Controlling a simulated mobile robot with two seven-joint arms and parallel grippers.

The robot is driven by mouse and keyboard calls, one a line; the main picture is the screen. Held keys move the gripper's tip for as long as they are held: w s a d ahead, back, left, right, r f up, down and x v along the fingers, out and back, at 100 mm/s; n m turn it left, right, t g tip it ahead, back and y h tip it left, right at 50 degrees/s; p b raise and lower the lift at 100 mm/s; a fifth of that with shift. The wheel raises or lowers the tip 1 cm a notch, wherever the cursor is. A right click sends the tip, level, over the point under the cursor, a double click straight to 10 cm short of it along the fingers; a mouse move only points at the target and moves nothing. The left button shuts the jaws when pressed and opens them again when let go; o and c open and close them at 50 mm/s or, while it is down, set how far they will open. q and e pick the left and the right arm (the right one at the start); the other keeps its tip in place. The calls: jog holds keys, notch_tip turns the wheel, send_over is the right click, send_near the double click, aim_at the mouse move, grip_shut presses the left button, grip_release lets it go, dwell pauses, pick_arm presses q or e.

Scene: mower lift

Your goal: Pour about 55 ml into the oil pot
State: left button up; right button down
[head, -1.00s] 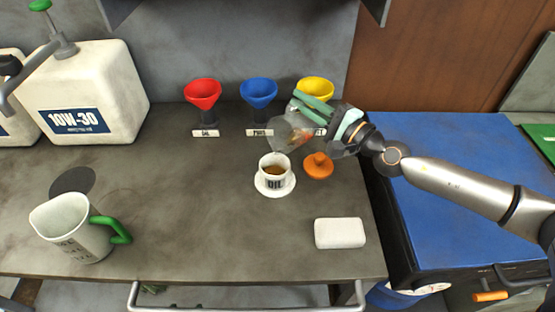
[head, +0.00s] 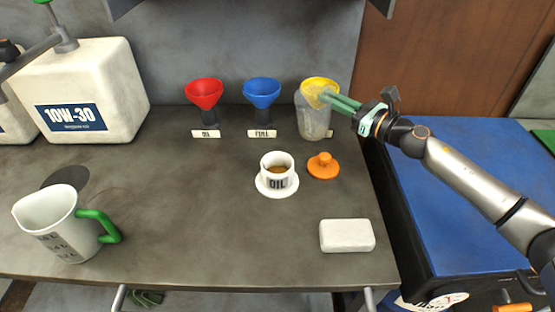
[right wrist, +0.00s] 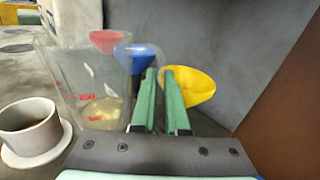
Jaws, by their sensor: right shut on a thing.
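The oil pot (head: 277,181) is a small white cup marked OIL on a white saucer, with brown liquid inside. It also shows at the left of the right wrist view (right wrist: 30,140). My right gripper (head: 335,99) is shut on a clear jug (head: 313,123), behind and to the right of the pot, in front of the yellow funnel. The jug looks upright. In the right wrist view the jug (right wrist: 85,80) has red markings and a little yellowish liquid at the bottom; its exact level is unclear. My left gripper is not in view.
An orange lid (head: 323,165) lies right of the pot, a white block (head: 347,236) nearer the front. Red (head: 204,94), blue (head: 262,93) and yellow (head: 318,86) funnels stand behind. A green-handled jug (head: 62,228) and 10W-30 container (head: 95,85) are left. The middle bench is clear.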

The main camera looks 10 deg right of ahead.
jog(key=shift+w+d+r+m+p, duration=0.2)
jog(key=shift+r+m+p, duration=0.15)
jog(key=shift+r, duration=0.2)
jog(key=shift+r+m, duration=0.1)
jog(key=shift+m, duration=0.15)
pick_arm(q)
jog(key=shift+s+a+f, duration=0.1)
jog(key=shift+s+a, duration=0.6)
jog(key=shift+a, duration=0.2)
pick_arm(e)
jog(key=shift+d+m, duration=0.15)
jog(key=shift+m, duration=0.15)
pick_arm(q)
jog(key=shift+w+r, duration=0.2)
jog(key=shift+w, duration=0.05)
